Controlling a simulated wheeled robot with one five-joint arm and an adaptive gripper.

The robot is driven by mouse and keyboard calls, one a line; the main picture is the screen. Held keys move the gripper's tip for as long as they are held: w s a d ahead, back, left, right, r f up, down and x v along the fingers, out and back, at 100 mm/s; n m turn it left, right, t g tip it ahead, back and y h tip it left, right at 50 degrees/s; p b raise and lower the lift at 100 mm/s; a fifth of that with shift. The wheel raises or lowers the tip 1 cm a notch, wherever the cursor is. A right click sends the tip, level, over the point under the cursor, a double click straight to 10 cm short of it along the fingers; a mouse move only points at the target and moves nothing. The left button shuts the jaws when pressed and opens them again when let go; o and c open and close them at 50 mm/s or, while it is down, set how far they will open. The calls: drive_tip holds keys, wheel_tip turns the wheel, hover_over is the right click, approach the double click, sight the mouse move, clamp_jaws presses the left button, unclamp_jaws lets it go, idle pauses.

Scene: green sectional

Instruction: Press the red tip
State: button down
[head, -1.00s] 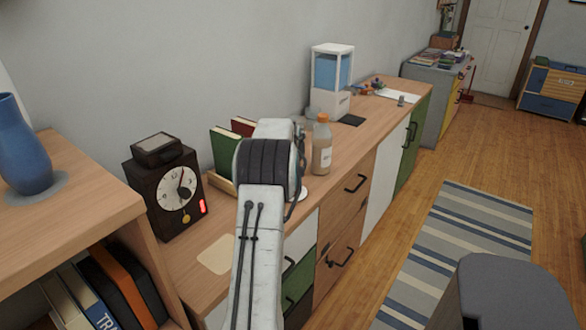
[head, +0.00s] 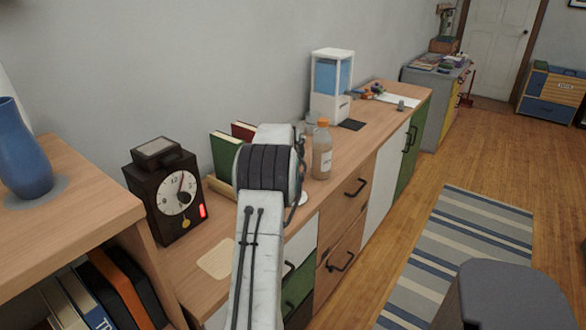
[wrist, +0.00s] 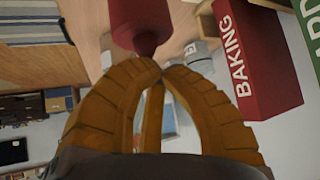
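A red object (wrist: 141,18) with a narrowing red tip (wrist: 146,46) shows at the top of the wrist view, its tip pointing down in the picture. My gripper (wrist: 158,72) has yellow-brown ribbed fingers. Their ends meet just below the red tip in the picture, with nothing visible between them. The fingers overlap the tip's lower end, and I cannot tell whether they touch it. In the head view my arm hides the gripper and the red object.
A red BAKING book (wrist: 255,60) stands near the fingers, with a green book (head: 226,156) beside it. On the cabinet top are an orange-capped bottle (head: 322,155), a dark clock (head: 164,205) and a blue-white dispenser (head: 331,85). A blue vase (head: 22,160) stands at left.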

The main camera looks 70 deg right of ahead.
drive_tip(key=shift+f, duration=0.3)
drive_tip(key=shift+s+a+f+b, duration=0.1)
drive_tip(key=shift+f+b, duration=0.25)
drive_tip(key=shift+b, duration=0.1)
drive_tip(key=shift+f, duration=0.1)
idle(0.3)
drive_tip(key=shift+r+p, duration=0.3)
drive_tip(key=shift+r, duration=0.15)
drive_tip(key=shift+r+p, duration=2.2)
drive_tip(key=shift+r, duration=0.95)
